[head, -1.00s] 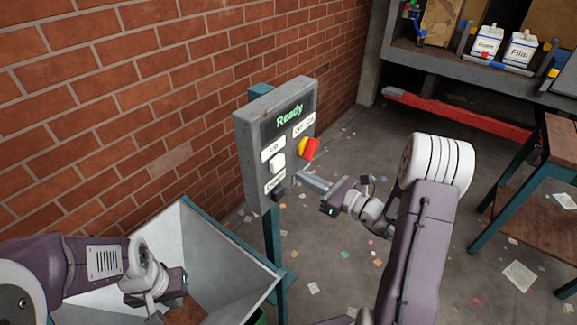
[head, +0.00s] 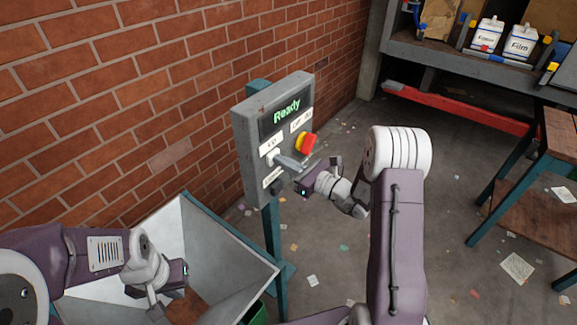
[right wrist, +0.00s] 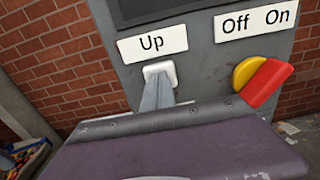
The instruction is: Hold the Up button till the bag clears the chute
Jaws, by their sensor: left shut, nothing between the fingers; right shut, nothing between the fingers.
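The grey control box (head: 240,150) stands on a teal post, and its display (head: 286,109) reads "Ready". The white Up button (right wrist: 160,68) sits under the "Up" label in the right wrist view. My right gripper (head: 277,158) is shut and empty, its tips at the front of the Up button, covering most of it in the head view. I cannot tell whether the button is pressed in. A dark button (head: 276,187) sits lower, beside the lower label. My left gripper (head: 157,312) is shut over the grey chute (head: 233,262). No bag can be made out.
A red and yellow Off/On switch (head: 306,143) is close right of my right gripper. A brick wall (head: 120,110) runs behind. A shelf (head: 450,62) with film containers and a wooden table (head: 530,200) stand right. Paper scraps litter the floor.

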